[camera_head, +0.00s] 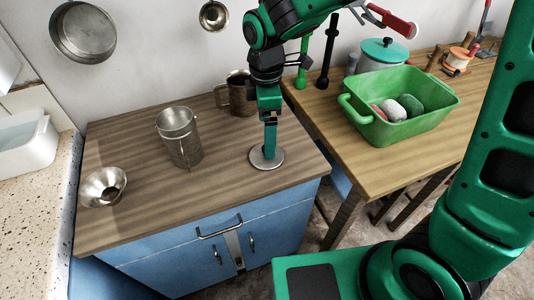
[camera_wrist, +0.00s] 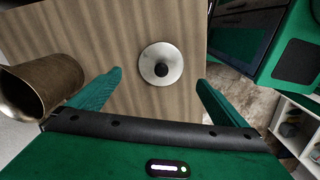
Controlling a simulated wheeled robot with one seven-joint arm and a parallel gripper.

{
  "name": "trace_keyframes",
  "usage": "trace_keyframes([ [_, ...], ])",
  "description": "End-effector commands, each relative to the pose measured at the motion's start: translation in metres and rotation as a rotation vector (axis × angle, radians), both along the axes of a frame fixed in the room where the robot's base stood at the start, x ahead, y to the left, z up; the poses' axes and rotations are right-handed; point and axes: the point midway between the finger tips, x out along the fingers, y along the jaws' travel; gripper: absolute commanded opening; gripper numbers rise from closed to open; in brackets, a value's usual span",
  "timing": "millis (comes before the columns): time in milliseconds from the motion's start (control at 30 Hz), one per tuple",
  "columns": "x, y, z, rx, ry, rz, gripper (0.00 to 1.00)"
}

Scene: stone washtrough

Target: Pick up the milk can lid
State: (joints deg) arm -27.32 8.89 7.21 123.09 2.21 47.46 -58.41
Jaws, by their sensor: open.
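The milk can lid is a round, flat grey metal disc (camera_head: 257,161) lying on the wooden top of the blue cabinet, near its right front edge. In the wrist view the lid (camera_wrist: 148,58) shows a dark round knob at its centre and lies between and beyond the fingertips. My gripper (camera_head: 270,150) points down over the lid, with the fingers hiding its middle in the head view. In the wrist view my gripper (camera_wrist: 159,78) is open, its two green fingers spread wide with nothing between them. I cannot tell exactly how high the fingertips are above the lid.
A metal can (camera_head: 180,137) and a funnel (camera_head: 100,187) stand left on the cabinet top. A brown metal jug (camera_head: 240,93) stands behind my gripper, also close at left in the wrist view (camera_wrist: 42,84). A green basin (camera_head: 400,122) is on the right table.

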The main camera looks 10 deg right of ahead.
Motion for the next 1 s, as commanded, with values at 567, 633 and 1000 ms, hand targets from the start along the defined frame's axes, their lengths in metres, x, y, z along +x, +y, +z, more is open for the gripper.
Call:
trace_keyframes([
  [567,-0.002,-0.002,-0.061,-0.002,0.003,-0.004,0.97],
  [633,-0.002,-0.002,-0.069,-0.002,0.002,-0.005,0.97],
  [1000,-0.002,-0.002,-0.075,-0.001,-0.001,-0.005,0.9],
])
